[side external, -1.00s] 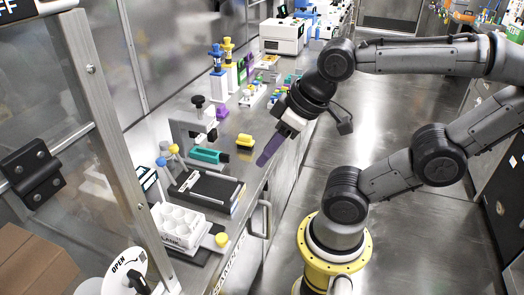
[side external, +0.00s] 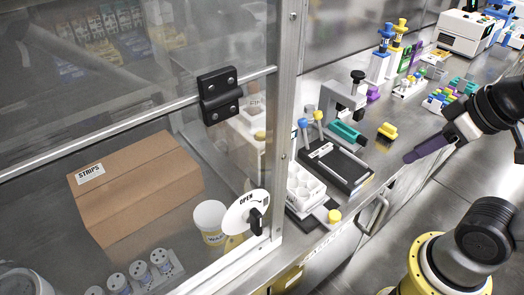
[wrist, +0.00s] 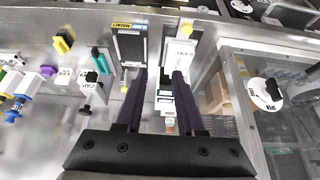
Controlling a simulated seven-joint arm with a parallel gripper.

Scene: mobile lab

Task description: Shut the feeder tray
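No label reading "feeder" is legible, so I cannot be sure which part is the feeder tray. In the side view my gripper (side external: 410,157) hangs near the counter's front edge, right of the black unit, apart from everything.
A clear cabinet panel with a white OPEN dial (side external: 244,212) stands left of the tray. A yellow block (side external: 387,132), a teal piece (side external: 346,134), a clamp stand (side external: 347,100) and capped tubes (side external: 318,116) stand behind.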

